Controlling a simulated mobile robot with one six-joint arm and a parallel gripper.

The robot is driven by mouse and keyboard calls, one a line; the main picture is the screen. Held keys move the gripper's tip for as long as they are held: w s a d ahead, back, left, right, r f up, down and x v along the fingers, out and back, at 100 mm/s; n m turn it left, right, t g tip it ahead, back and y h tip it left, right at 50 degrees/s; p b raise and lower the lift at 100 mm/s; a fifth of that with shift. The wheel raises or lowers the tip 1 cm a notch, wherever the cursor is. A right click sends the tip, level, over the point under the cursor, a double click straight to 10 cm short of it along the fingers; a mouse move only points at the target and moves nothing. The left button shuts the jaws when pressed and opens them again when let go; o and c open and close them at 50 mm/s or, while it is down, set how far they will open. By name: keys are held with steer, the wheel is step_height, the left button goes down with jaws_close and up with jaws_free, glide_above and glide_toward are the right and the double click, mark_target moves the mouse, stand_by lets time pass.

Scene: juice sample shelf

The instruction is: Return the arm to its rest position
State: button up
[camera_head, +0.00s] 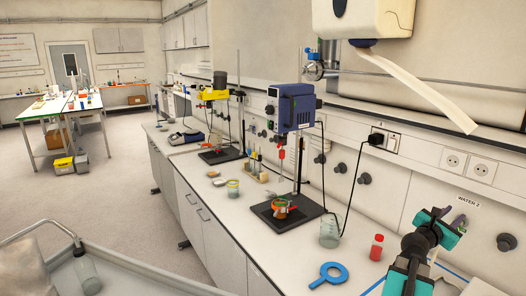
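My arm, in black and teal, rises from the lower right corner of the head view over the right end of the bench. My gripper (447,222) is at its upper end, in front of the wall panel below the "WATER 2" label. The fingers are small and partly hidden by the wrist, so I cannot tell whether they are open or shut. I see nothing clearly held in them. A small red bottle (377,248) stands upright on the bench just left of my arm, apart from it.
A blue ring-shaped tool (329,275) lies on the white bench (285,255). A glass beaker (329,231) stands behind it. A blue stirrer (291,107) hangs over a dark base plate. A white dispenser (362,18) overhangs the upper right.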

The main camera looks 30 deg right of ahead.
steer(key=shift+r+p, duration=1.5)
steer(key=shift+r, duration=0.4)
steer(key=shift+r+p, duration=0.55)
steer(key=shift+f, duration=0.1)
